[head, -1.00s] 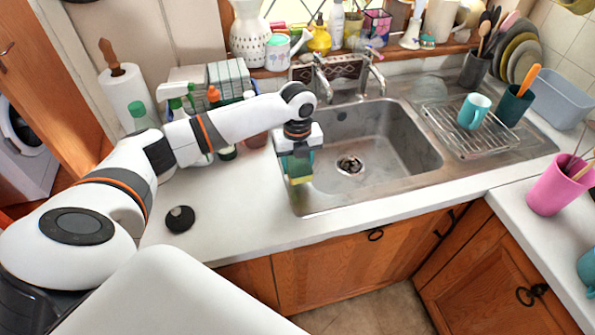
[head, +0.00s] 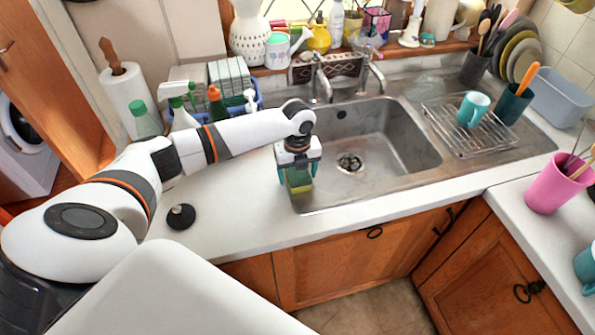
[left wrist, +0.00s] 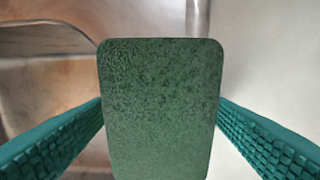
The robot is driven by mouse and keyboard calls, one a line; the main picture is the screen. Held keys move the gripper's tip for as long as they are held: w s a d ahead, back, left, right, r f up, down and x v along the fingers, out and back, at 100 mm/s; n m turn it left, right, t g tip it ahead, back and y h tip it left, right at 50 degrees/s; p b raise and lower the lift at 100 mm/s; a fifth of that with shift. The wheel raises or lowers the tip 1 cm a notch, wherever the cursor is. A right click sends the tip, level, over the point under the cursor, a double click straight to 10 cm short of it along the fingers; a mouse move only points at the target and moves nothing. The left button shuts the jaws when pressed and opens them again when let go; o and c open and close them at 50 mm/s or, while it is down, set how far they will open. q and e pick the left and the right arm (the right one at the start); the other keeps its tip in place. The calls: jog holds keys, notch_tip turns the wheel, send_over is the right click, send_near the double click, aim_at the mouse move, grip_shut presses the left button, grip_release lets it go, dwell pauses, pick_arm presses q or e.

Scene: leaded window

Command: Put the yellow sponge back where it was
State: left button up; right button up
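The yellow sponge (head: 299,185) with a green scouring layer is at the left edge of the sink, near its front corner. Its green face (left wrist: 160,110) fills the middle of the left wrist view. My left gripper (head: 298,178) points down over it, with one teal finger on each side of the sponge. My right gripper is not in view.
The steel sink basin (head: 390,140) lies right of the gripper. A black round stopper (head: 181,217) sits on the white counter. Bottles, including a green-capped one (head: 146,120), and a blue rack (head: 258,97) stand behind my left arm.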

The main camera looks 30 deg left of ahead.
pick_arm(q)
jog(key=shift+r, duration=0.65)
notch_tip(320, 180, up, 11)
jog(key=b, duration=0.2)
jog(key=shift+b, duration=0.4)
